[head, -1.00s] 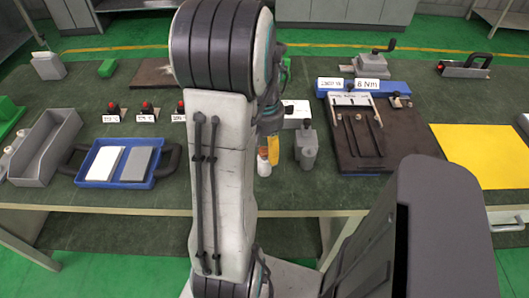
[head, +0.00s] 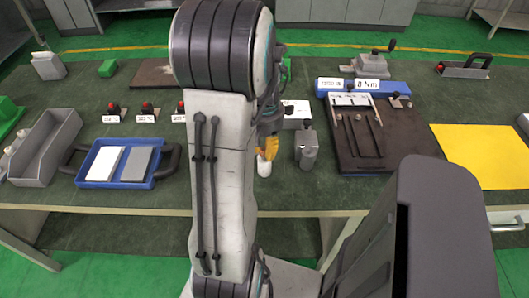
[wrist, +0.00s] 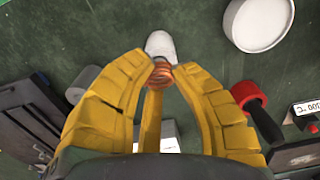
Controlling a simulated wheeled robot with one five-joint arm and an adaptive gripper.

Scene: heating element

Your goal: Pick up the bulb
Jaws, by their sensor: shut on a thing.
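The bulb (head: 263,168) is white with a copper-coloured base. In the head view its white end shows just below my gripper (head: 267,149), near the front middle of the green-topped table, and its base is hidden by the yellow fingers. In the wrist view the white end of the bulb (wrist: 160,45) points away from the palm. My gripper's yellow fingers (wrist: 163,74) are shut on the copper base from both sides. I cannot tell whether the bulb touches the table.
A grey metal block (head: 306,148) stands close right of the bulb. A blue tray (head: 165,174) with white and grey plates lies left, beside a grey bin (head: 42,150). A dark fixture board (head: 362,150) and yellow sheet (head: 480,155) lie right.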

